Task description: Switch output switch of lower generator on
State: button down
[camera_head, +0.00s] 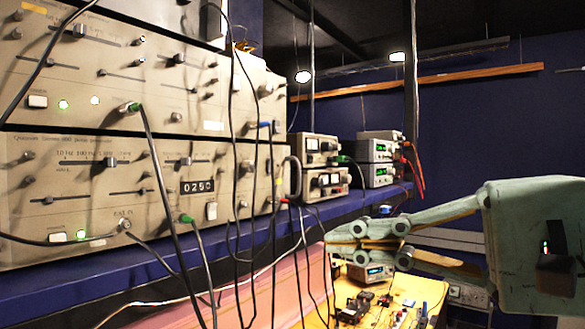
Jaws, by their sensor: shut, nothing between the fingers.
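The lower generator (140,205) is a beige panel on the shelf at the left, with knobs, sliders and a counter (198,186) reading 0250. A white switch (57,238) sits at its lower left, beside one small lit lamp (81,235). My gripper (331,240) is pale green, points left from the right side, and is shut and empty. It is well right of the lower generator, apart from it, over the bench area.
An upper generator (130,62) with two lit lamps is stacked on top. Several dark cables (165,190) hang across the panels and the blue shelf edge (100,285). Smaller instruments (325,165) stand farther along the shelf. A cluttered yellow bench (410,290) lies below.

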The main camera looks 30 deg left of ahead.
aim_at(273, 161)
jog(key=w+r+t+y, duration=0.2)
jog(key=w+r, duration=0.4)
jog(key=r, duration=0.1)
jog(key=shift+w+r+m+y+p, duration=0.25)
jog(key=shift+r+m+y+p, duration=0.15)
jog(key=shift+p, duration=0.05)
jog(key=shift+a, duration=0.25)
jog(key=shift+p+x, duration=1.05)
jog(key=shift+x, duration=5.7)
jog(key=shift+w, duration=0.15)
